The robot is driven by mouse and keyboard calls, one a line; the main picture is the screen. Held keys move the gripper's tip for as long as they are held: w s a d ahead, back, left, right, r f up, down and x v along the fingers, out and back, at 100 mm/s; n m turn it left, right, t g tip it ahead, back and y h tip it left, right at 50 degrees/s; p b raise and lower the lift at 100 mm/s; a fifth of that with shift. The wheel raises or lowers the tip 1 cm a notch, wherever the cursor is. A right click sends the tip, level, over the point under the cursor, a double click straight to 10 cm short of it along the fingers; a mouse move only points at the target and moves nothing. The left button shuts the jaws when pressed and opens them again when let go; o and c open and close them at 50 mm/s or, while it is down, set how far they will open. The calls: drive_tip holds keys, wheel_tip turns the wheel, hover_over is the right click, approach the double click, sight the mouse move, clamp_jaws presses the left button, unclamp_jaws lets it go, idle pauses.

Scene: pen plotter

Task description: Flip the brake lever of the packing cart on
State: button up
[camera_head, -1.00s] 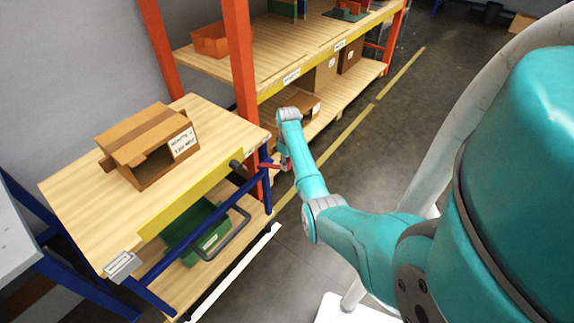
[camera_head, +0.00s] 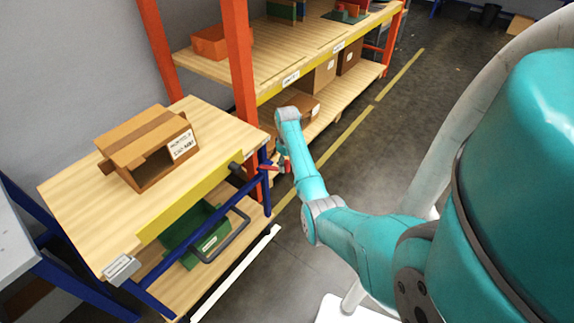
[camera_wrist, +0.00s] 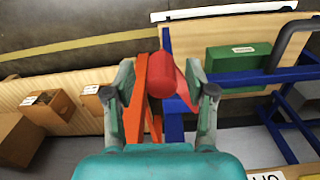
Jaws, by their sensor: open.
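The packing cart (camera_head: 85,205) stands at left in the head view, with a wooden top and blue frame. Its red brake lever (camera_head: 269,168) sticks out by the blue post at the cart's right end. My gripper (camera_head: 283,163) is beside the lever, pointing down. In the wrist view my gripper (camera_wrist: 161,76) has its two fingers spread apart. In the head view my wrist partly hides the fingers.
An open cardboard box (camera_head: 135,137) sits on the cart top and a green bin (camera_head: 183,238) on its lower shelf. A dark handle (camera_head: 232,238) juts from the side. An orange-posted rack (camera_head: 238,62) stands close behind my gripper. The floor at right is clear.

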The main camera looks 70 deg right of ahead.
wheel_tip(320, 180, up, 11)
idle(0.4)
drive_tip(key=shift+r, duration=0.1)
idle(0.3)
